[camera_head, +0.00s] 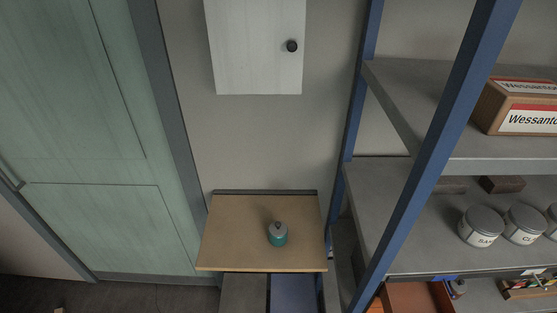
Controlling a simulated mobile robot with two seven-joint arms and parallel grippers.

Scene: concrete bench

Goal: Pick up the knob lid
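A small teal jar (278,239) stands upright on a light wooden table top, right of its middle. A grey lid (278,228) with a dark knob on top sits on the jar. Neither my left nor my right gripper shows in the head view.
The wooden table top (232,238) is otherwise bare. A white wall cabinet (255,45) with a dark round knob hangs above it. A blue-framed shelf unit (412,190) stands at right, holding labelled jars (481,226) and a box (520,108). A green door (75,130) is at left.

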